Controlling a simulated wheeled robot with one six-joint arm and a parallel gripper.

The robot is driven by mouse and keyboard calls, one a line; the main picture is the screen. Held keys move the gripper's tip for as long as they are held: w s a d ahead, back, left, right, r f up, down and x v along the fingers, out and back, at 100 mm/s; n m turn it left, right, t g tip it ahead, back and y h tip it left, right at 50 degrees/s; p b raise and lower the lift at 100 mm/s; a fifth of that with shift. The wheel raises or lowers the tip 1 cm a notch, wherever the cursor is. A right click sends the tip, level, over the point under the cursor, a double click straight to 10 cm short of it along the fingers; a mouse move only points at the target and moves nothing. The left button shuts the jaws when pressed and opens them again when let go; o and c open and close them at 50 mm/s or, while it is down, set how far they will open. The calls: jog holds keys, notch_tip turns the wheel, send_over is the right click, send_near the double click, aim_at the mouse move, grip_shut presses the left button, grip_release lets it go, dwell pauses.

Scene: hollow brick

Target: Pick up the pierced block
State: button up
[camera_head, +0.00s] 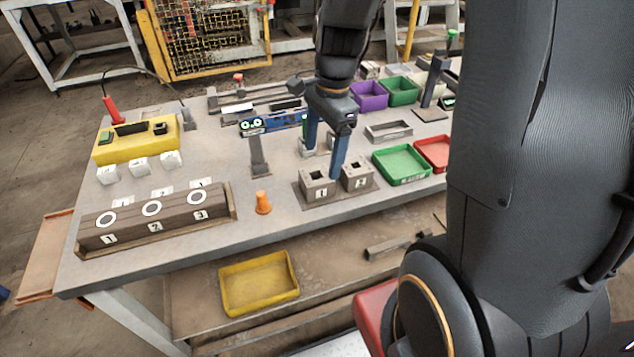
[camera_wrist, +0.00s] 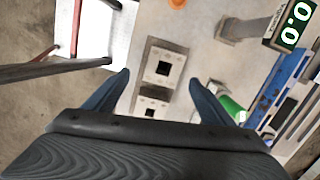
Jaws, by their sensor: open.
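Two grey blocks with square holes stand side by side on a dark base plate (camera_head: 300,200). The block marked 1 (camera_head: 309,189) is on the left and the block marked 2 (camera_head: 366,184) on the right. Both also show in the wrist view, block 1 (camera_wrist: 150,70) higher and block 2 (camera_wrist: 139,106) below it. I cannot tell which one is the pierced block. My gripper (camera_head: 322,164) is open and empty, pointing down over the blocks. In the wrist view, its fingertips (camera_wrist: 160,77) are apart, to either side of the blocks.
An orange peg (camera_head: 263,203) stands left of the blocks. A grey post (camera_head: 258,155) is behind it. Green (camera_head: 402,164) and red (camera_head: 433,152) trays lie to the right. A long brown numbered box (camera_head: 155,220) is at the left. The table between it and the blocks is mostly clear.

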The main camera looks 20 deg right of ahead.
aim_at(317, 174)
jog(key=shift+w+f+m, duration=0.15)
jog(key=shift+w+m, duration=0.25)
jog(key=shift+m, duration=0.4)
jog(key=shift+a+f+p, duration=0.2)
jog(key=shift+f+p, duration=0.15)
jog(key=shift+f, duration=0.9)
jog(key=shift+a+f+p, duration=0.25)
jog(key=shift+f+p, duration=0.05)
jog(key=shift+f, duration=1)
jog(key=shift+a+f+p, duration=0.2)
jog(key=shift+f+p, duration=0.15)
jog(key=shift+f, duration=0.9)
jog(key=c, duration=1.4)
jog(key=shift+r, duration=0.2)
